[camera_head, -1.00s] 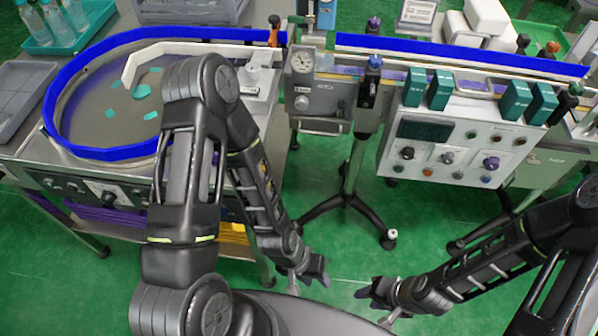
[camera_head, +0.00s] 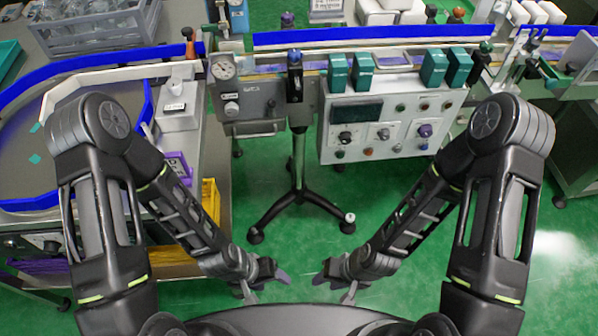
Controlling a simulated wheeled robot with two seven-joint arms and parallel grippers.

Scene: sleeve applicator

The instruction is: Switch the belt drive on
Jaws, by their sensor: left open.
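A white control box (camera_head: 360,151) hangs on the front of the conveyor, right of the centre. It has a dark display (camera_head: 356,112), a row of knobs including a purple-capped one (camera_head: 424,131), and several small coloured buttons; their labels are too small to read. The conveyor with its blue rail (camera_head: 330,37) runs behind it. My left gripper (camera_head: 264,285) is open and empty, low in front of my base. My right gripper (camera_head: 333,286) looks open and empty beside it. Both are well below and in front of the box, touching nothing.
Teal blocks (camera_head: 434,68) stand along the box's top edge. A grey unit with a gauge (camera_head: 223,68) is left of it. A tripod stand (camera_head: 298,190) rises from the green floor. A blue-rimmed round table (camera_head: 35,204) is at left. Open floor lies below the box.

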